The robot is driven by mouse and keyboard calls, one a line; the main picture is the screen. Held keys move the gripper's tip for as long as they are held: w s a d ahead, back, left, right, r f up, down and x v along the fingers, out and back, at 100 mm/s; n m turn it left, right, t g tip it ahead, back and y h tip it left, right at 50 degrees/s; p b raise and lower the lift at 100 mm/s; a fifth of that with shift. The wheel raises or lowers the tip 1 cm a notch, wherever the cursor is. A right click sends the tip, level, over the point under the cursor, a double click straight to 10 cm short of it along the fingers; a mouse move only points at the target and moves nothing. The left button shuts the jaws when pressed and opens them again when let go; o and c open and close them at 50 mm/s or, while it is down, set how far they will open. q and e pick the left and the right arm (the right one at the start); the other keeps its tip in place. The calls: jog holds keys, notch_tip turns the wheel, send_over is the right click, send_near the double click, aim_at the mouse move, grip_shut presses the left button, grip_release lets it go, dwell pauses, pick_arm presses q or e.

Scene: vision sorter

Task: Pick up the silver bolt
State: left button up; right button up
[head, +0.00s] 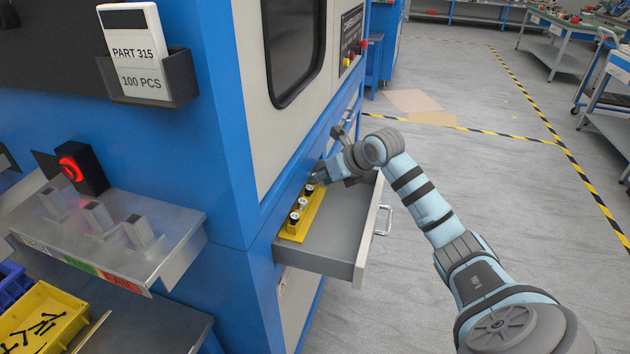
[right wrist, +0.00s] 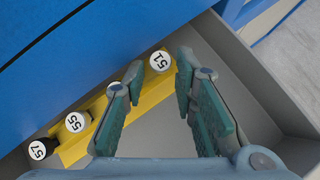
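I cannot make out a silver bolt in either view. Several dark bolts (head: 42,324) lie in a yellow bin (head: 66,305) at the lower left of the head view. My right gripper (head: 319,179) is over an open grey drawer (head: 330,235), at the far end of a yellow holder (head: 290,235). In the right wrist view my right gripper (right wrist: 160,65) is open, with a round piece marked 51 (right wrist: 160,61) showing between its fingertips. I cannot tell whether the fingers touch it. My left gripper is not in view.
The holder also carries a piece marked 55 (right wrist: 75,122) and a dark one marked 51 (right wrist: 38,149). The blue machine (head: 225,120) borders the drawer. A metal shelf with levers (head: 165,255) stands at left. The drawer's right part is empty.

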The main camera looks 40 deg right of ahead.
jog(key=shift+x, duration=0.95)
jog(key=shift+s+a+f, duration=0.1)
jog(key=shift+a+f, duration=0.05)
jog(key=shift+f, duration=0.05)
grip_shut()
